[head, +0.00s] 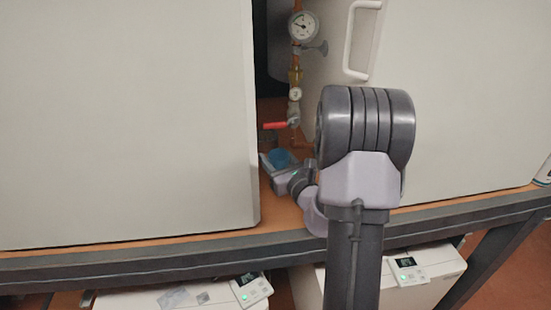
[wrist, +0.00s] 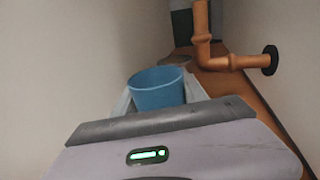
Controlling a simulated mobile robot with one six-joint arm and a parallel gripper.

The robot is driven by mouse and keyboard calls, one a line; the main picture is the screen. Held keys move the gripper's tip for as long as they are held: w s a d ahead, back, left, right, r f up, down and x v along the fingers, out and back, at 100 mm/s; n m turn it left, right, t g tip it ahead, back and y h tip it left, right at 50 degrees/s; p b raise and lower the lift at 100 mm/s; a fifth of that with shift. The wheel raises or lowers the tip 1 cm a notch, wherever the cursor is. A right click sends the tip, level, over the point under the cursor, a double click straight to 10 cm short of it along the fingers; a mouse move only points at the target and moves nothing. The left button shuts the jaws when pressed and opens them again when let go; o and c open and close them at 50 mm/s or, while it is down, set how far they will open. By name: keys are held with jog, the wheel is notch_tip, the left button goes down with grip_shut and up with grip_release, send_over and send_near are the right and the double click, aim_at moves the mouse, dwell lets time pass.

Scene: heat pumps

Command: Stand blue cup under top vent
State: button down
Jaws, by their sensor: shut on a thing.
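The blue cup (head: 281,158) is upright in the gap between two large white cabinets, low over the brown shelf. My gripper (head: 277,168) is shut on it, and the jaws show at both sides of the cup (wrist: 157,92) in the wrist view. Whether the cup's base touches the shelf is hidden. A copper pipe (head: 295,76) with a gauge (head: 303,26) and a red-handled valve (head: 277,125) runs down the gap behind the cup. In the wrist view a copper pipe (wrist: 228,62) bends right, beyond the cup. I cannot tell which part is the top vent.
The left cabinet (head: 125,120) and right cabinet (head: 465,100) wall in the narrow gap. The right one has a white handle (head: 351,42). A dark shelf edge (head: 130,260) runs along the front. White units with small displays (head: 251,290) stand below.

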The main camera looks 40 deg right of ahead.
aim_at(279, 165)
jog(key=c, duration=0.9)
grip_release()
jog(key=shift+d+f, duration=0.15)
jog(key=shift+d, duration=0.05)
jog(key=shift+a, duration=0.15)
jog(key=shift+r+p, duration=0.3)
jog(key=b+v, duration=0.1)
jog(key=v, duration=0.6)
jog(key=shift+s+f, duration=0.1)
jog(key=shift+s, duration=0.1)
